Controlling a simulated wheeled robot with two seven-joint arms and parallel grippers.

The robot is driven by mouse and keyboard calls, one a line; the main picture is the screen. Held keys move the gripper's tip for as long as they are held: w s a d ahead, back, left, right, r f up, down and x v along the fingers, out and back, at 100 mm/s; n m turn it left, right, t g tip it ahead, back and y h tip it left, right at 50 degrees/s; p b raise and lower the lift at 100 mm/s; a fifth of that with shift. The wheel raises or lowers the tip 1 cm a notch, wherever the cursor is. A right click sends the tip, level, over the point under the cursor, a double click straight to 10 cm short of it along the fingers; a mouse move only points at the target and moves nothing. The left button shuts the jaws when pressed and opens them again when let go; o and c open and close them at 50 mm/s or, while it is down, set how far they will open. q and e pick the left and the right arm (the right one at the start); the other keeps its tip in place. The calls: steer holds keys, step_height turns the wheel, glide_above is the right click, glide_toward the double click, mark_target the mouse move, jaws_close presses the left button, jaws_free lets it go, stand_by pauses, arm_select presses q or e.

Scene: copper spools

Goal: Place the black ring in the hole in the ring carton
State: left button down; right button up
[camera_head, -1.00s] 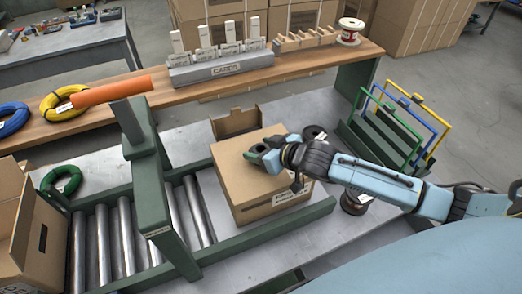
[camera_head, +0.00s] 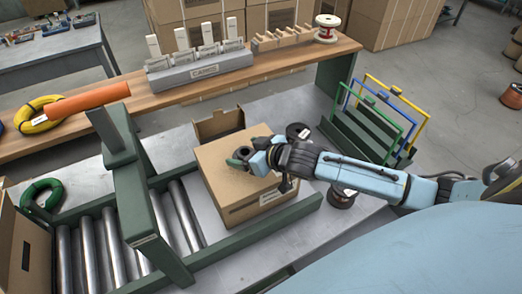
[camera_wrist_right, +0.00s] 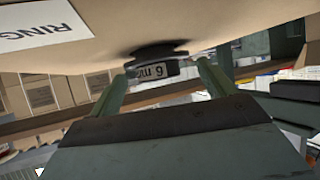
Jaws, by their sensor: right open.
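The closed cardboard ring carton (camera_head: 225,188) stands on the green-framed roller conveyor. In the right wrist view its face (camera_wrist_right: 200,18) fills the top, with a white label reading RING. A black ring (camera_wrist_right: 152,62) with a "6 m…" label sits against that face, between my open fingers. It appears as a dark ring on the carton top in the head view (camera_head: 241,152). How deep it sits in the hole is hidden. My right gripper (camera_head: 245,160) is open at the carton top; the wrist view shows its two green fingers (camera_wrist_right: 160,85) apart, beside the ring. My left gripper is out of view.
Dark spools (camera_head: 298,131) and (camera_head: 343,196) stand close to my right arm. Green, blue and yellow frames (camera_head: 385,115) stand at the right. A green coil (camera_head: 42,195) lies at the left. A wooden shelf with a cards holder (camera_head: 200,70) runs behind.

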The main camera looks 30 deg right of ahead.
steer(key=v, duration=1.1)
steer(key=shift+s+d, duration=0.1)
steer(key=shift+s, duration=0.05)
